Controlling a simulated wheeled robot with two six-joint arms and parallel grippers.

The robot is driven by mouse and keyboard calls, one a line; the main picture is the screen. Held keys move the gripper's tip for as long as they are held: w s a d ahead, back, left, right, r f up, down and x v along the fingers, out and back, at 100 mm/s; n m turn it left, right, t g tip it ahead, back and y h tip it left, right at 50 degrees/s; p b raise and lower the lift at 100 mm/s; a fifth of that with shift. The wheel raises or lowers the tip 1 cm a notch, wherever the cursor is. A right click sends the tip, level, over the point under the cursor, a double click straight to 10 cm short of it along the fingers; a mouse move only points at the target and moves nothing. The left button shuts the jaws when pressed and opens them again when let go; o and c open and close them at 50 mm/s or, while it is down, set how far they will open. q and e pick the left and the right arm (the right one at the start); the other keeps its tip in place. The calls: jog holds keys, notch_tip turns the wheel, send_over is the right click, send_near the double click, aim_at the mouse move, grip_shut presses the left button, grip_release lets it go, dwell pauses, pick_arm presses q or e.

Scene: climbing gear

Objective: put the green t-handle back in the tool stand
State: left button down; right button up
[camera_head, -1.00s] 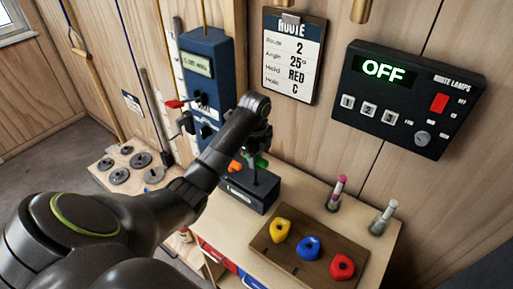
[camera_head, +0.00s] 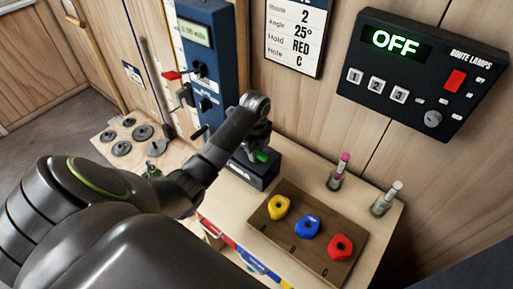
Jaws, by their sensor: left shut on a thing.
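The green t-handle (camera_head: 261,156) shows just below my left gripper (camera_head: 259,143), which is shut on it. The tool stand (camera_head: 262,178), a dark box, sits on the wooden bench directly beneath. The gripper and forearm cover much of the stand's top and the handle's upper part. I cannot tell whether the handle's shaft is in a hole of the stand or above it. My right gripper is not in view.
A wooden board (camera_head: 283,244) with yellow, blue and red holds lies right of the stand. Two small tubes (camera_head: 337,172) (camera_head: 386,199) stand behind it. The blue panel (camera_head: 210,65) with levers rises at the back left. The lamp box (camera_head: 420,80) reads OFF.

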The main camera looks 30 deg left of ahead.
pick_arm(q)
jog(key=shift+w+f, duration=0.15)
jog(key=c, duration=1.2)
grip_release()
jog(key=shift+o, duration=0.2)
